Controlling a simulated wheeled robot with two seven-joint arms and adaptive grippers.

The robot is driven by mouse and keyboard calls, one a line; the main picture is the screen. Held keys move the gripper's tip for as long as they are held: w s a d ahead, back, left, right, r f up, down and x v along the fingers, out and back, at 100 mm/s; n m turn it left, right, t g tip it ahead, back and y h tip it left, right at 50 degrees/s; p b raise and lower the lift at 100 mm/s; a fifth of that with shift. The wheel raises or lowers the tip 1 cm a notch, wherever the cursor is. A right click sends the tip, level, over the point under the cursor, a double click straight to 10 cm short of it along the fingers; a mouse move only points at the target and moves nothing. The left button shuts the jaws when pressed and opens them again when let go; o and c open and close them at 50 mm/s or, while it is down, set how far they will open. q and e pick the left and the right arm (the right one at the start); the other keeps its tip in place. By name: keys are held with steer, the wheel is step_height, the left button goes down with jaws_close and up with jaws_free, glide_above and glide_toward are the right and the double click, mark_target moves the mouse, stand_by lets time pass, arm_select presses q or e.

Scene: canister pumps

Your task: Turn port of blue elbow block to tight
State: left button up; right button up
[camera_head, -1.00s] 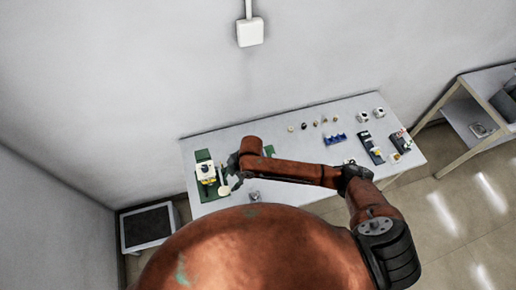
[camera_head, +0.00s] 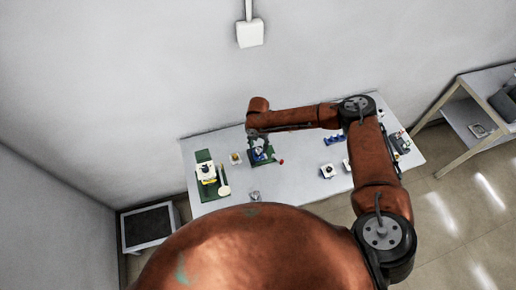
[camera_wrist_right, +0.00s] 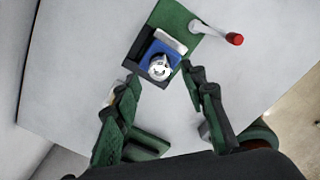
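The blue elbow block (camera_head: 259,154) sits on a green base plate on the table. It shows in the right wrist view as a blue block (camera_wrist_right: 150,50) with a round silver port (camera_wrist_right: 160,67) facing the camera. My right gripper (camera_head: 257,142) is over the block in the head view. In the right wrist view its two fingers (camera_wrist_right: 161,82) are spread apart, one on each side below the port, with nothing between them. I cannot tell how far the fingertips are above the block. My left gripper does not show.
A lever with a red knob (camera_wrist_right: 235,39) sticks out from the same green plate (camera_wrist_right: 175,17). Another green plate (camera_head: 203,157) with a white and yellow device stands at left. Small parts and a blue holder (camera_head: 333,139) lie to the right. Table front is mostly clear.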

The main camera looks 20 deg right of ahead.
mark_target(258, 152)
steer(key=shift+f, duration=1.45)
steer(key=shift+c, duration=0.3)
jaws_close()
